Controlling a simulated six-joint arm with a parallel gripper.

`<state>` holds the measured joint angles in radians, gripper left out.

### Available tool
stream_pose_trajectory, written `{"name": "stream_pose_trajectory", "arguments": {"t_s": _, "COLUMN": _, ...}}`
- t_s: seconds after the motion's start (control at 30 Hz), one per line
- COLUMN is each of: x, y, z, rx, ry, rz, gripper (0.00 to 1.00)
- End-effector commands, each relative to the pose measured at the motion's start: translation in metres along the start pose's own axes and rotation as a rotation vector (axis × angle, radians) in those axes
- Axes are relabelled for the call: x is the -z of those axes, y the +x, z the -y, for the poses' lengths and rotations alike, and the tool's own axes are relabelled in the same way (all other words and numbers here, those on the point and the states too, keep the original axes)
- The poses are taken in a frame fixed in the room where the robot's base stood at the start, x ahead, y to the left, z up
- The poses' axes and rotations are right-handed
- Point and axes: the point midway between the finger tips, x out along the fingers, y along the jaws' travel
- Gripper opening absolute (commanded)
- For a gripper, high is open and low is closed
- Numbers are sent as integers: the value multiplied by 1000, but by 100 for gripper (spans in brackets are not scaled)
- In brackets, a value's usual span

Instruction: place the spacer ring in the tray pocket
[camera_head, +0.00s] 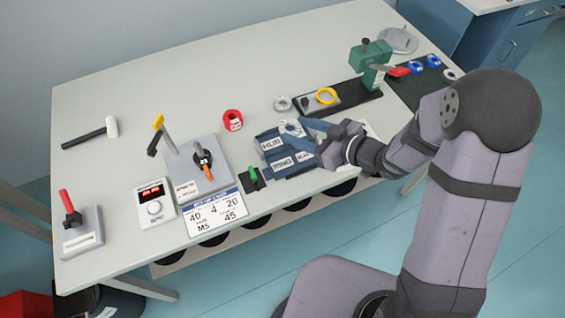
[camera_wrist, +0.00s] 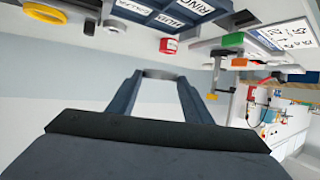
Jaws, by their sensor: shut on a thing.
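My gripper (camera_head: 303,131) is over the tray in the head view. In the wrist view my gripper (camera_wrist: 158,79) is shut on a grey ring, the spacer ring (camera_wrist: 163,73), held at the fingertips. The ring also shows in the head view (camera_head: 291,128), above the far part of the tray. The blue tray (camera_head: 262,137) has several white labels and stands near the table's front edge. It also shows at the top of the wrist view (camera_wrist: 150,14), apart from the ring. The fingers hide part of the tray, and I cannot tell which pocket lies under the ring.
A red roll (camera_head: 232,120) stands left of the tray, and a grey ring (camera_head: 282,104) lies behind it. A yellow ring (camera_head: 326,96) and a green press (camera_head: 368,60) are at the back right. A lever station (camera_head: 199,169) stands left.

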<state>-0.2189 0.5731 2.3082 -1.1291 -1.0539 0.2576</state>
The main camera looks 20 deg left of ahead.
Motion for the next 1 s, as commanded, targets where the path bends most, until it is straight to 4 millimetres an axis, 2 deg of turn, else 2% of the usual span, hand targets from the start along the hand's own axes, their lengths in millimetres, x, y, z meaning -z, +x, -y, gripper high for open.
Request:
{"name": "stream_pose_trajectory", "arguments": {"t_s": 0.1, "x": -6, "y": 0, "z": 22, "rx": 85, "ry": -36, "rz": 0, "gripper": 22}}
{"name": "stream_pose_trajectory", "arguments": {"t_s": 0.27, "x": -12, "y": -2, "z": 39, "rx": 147, "ry": -62, "rz": -1, "gripper": 22}}
{"name": "stream_pose_trajectory", "arguments": {"t_s": 0.5, "x": -16, "y": 0, "z": 37, "rx": 130, "ry": -56, "rz": 0, "gripper": 22}}
{"name": "stream_pose_trajectory", "arguments": {"t_s": 0.83, "x": -54, "y": 15, "z": 37, "rx": 130, "ry": -53, "rz": 1, "gripper": 22}}
{"name": "stream_pose_trajectory", "arguments": {"t_s": 1.0, "x": -65, "y": 20, "z": 36, "rx": 129, "ry": -55, "rz": 0, "gripper": 22}}
